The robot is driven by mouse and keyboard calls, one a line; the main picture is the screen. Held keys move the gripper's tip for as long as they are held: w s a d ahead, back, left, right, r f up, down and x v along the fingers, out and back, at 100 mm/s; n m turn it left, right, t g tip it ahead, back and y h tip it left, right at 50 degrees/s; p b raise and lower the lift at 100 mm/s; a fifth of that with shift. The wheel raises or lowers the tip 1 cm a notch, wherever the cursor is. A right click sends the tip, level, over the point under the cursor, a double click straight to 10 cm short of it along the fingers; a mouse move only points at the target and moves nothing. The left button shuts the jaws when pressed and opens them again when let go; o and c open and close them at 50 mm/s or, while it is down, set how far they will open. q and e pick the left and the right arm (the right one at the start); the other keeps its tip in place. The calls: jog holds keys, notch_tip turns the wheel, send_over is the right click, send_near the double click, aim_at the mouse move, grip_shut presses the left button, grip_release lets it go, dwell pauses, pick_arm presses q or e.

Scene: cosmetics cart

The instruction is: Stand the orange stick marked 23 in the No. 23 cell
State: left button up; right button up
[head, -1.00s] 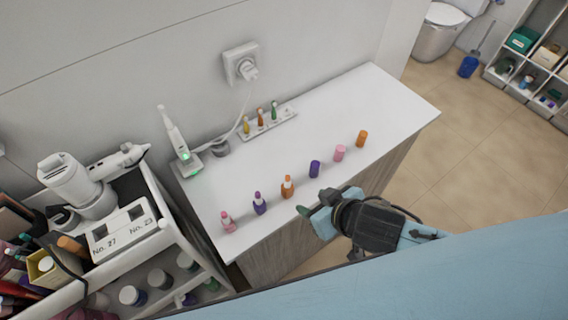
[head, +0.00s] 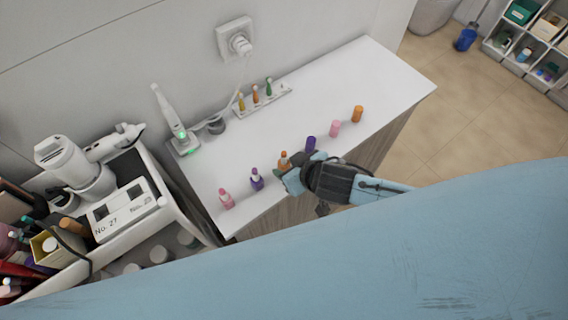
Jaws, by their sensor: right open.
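An orange stick (head: 284,160) stands upright on the white counter (head: 385,75), in a front row between a purple stick (head: 257,180) and a purple cap (head: 310,144). Any number on it is too small to read. My right gripper (head: 290,178) is open at the counter's front edge, right by the orange stick and partly covering its lower part; I cannot tell if they touch. The white box (head: 122,216) on the cart at left has two dark cells and labels No. 27 and No. 23. The No. 23 cell (head: 135,190) looks empty. My left gripper is out of view.
A pink stick (head: 226,198), a pink cap (head: 335,128) and an orange cap (head: 357,114) stand in the same row. A rack (head: 270,104) with several small sticks and a charging toothbrush (head: 172,118) stand behind. A hair dryer (head: 72,165) lies beside the box.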

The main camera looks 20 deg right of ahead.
aim_at(287, 165)
jog(key=shift+x, duration=1.65)
jog(key=c, duration=1.1)
